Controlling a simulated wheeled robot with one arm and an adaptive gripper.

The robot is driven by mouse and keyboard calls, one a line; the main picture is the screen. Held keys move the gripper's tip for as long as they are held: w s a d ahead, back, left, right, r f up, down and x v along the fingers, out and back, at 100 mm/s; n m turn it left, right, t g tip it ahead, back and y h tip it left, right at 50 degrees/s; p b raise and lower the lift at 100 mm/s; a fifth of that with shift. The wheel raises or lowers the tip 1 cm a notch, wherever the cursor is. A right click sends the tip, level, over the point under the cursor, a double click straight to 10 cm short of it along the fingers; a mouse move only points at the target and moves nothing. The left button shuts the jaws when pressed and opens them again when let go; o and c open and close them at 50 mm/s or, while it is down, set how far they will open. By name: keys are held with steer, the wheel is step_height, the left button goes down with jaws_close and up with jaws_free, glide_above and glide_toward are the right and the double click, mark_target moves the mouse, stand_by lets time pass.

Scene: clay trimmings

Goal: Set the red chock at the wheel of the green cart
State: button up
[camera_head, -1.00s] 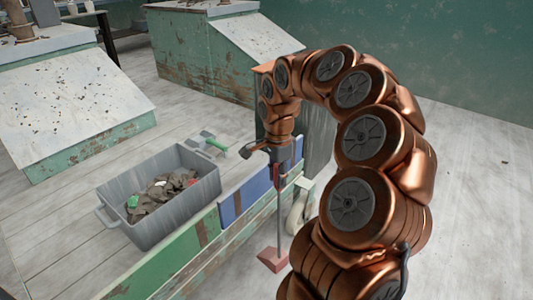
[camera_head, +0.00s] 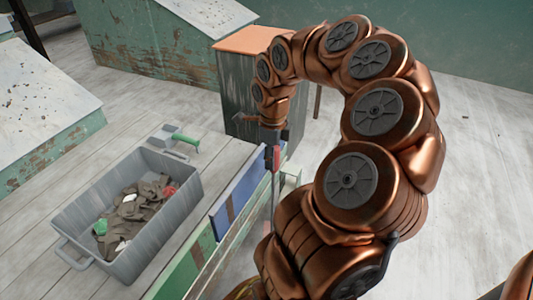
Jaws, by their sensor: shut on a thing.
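My gripper (camera_head: 273,150) is shut on the red grip of a thin upright rod (camera_head: 274,190), beside the green cart's long side. The red chock, seen at the foot of this rod a second ago, is now hidden behind my copper arm. The green cart (camera_head: 183,276) shows as a worn green side at the lower middle, with a blue panel (camera_head: 240,196) on it. The cart wheel is hidden by my arm; only a pale piece shows beside the rod.
A grey tub (camera_head: 172,216) with brown scraps stands left of the blue panel. A green-handled tool (camera_head: 186,139) lies behind it. A dark green cabinet with an orange top (camera_head: 246,40) stands behind my gripper. Open pale floor (camera_head: 455,150) lies to the right.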

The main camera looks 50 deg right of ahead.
step_height(320, 180, down, 7)
steer(key=shift+f+b, duration=0.2)
steer(key=shift+b, duration=1)
steer(key=shift+f+b, duration=0.8)
steer(key=shift+f, duration=0.05)
steer(key=shift+f+b, duration=0.35)
steer(key=shift+b, duration=0.2)
jaws_close()
steer(key=o, duration=1.2)
jaws_free()
steer(key=shift+c, duration=0.2)
step_height(320, 180, up, 11)
steer(key=shift+r, duration=0.55)
